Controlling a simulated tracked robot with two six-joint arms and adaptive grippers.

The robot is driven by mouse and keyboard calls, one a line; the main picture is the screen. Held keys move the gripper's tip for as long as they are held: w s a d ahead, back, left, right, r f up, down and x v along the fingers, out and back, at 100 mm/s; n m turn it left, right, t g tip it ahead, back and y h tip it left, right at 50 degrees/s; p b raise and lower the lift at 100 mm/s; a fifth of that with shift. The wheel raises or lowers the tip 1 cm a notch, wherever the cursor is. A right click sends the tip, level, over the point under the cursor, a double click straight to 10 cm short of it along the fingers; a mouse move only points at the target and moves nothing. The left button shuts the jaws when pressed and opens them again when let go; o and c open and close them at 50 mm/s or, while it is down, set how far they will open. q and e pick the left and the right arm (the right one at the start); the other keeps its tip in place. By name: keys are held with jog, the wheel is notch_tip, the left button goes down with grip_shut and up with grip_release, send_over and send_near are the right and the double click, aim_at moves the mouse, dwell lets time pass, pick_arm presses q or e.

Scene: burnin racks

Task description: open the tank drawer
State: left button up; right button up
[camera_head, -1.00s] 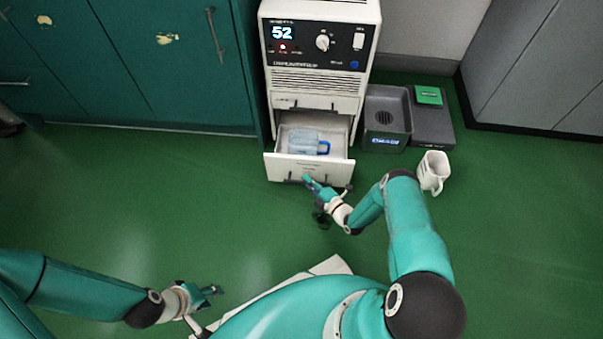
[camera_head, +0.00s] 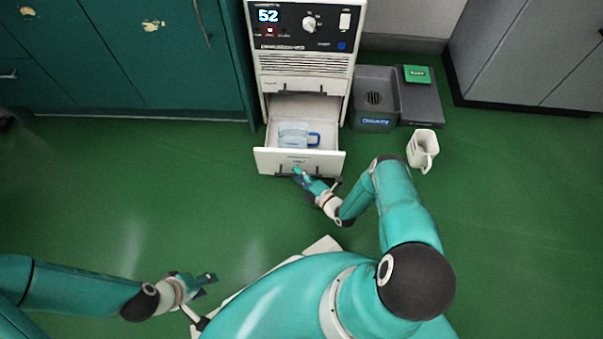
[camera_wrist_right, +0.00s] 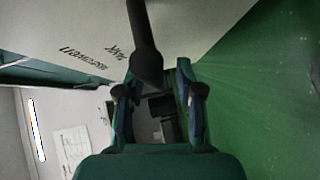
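The tank drawer (camera_head: 325,162) is a white drawer low in the white machine (camera_head: 300,62). It stands pulled out. A clear bluish tank with a blue handle (camera_head: 293,135) sits inside it. My right gripper (camera_head: 297,174) is at the drawer's front, on its dark handle (camera_head: 285,170). In the right wrist view the dark handle bar (camera_wrist_right: 146,45) lies between the fingers (camera_wrist_right: 155,85), close to the lettered white front; finger contact is partly hidden. My left gripper (camera_head: 212,285) is empty, its fingers apart, over the floor at lower left.
A grey drain basin (camera_head: 374,122) and a dark pad with a green block (camera_head: 417,74) stand right of the machine. Teal cabinets (camera_head: 150,60) border the left.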

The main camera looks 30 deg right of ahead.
jog(key=shift+d, duration=0.1)
jog(key=shift+s+d+r, duration=0.1)
jog(key=shift+s, duration=0.35)
jog(key=s+d+r, duration=0.1)
jog(key=s, duration=0.9)
jog(key=shift+s+d+r, duration=0.15)
jog(key=shift+s+r, duration=0.1)
jog(key=shift+s, duration=0.15)
